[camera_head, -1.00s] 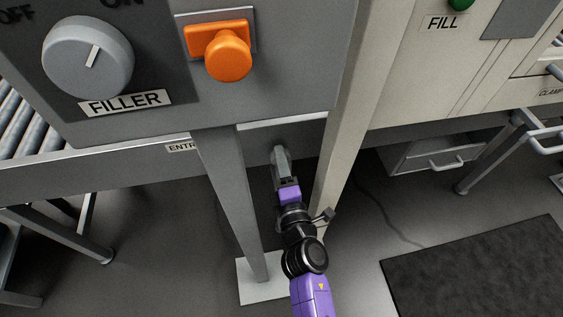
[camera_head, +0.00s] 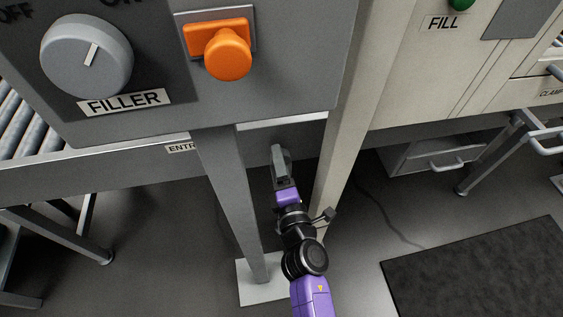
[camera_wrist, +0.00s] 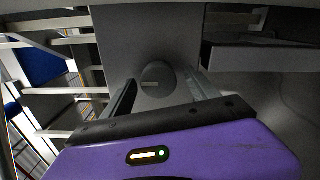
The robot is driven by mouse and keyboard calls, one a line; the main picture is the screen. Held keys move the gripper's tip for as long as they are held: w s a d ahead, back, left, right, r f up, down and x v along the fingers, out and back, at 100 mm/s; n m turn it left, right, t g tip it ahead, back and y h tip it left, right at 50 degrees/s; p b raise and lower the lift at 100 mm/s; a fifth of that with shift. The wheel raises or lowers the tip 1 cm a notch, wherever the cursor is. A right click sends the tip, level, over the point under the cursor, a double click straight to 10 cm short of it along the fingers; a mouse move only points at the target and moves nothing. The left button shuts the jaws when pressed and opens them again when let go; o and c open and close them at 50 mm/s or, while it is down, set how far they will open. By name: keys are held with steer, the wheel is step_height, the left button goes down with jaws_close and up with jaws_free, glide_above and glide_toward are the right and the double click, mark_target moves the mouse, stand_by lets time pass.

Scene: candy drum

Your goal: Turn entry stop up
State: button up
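A round dark grey knob (camera_wrist: 165,72) with a short pale mark on its left side shows in the wrist view, on a grey panel. No label on it can be read there. My gripper (camera_wrist: 160,78) is open, with one finger left and one right of the knob and narrow gaps visible; contact cannot be told for sure. In the head view my gripper (camera_head: 281,160) reaches in below the conveyor's edge, between two posts, and the knob is hidden. A label reading "ENTR" (camera_head: 182,148) is partly covered by the grey post.
The grey post (camera_head: 232,200) stands left of my arm and a beige post (camera_head: 340,150) right of it. Above hang the FILLER dial (camera_head: 87,55) and an orange knob (camera_head: 228,55). A drawer (camera_head: 435,155) and a dark mat (camera_head: 480,265) are to the right.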

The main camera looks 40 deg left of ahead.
steer(key=p+v, duration=0.3)
steer(key=v, duration=0.5)
stand_by(0.8)
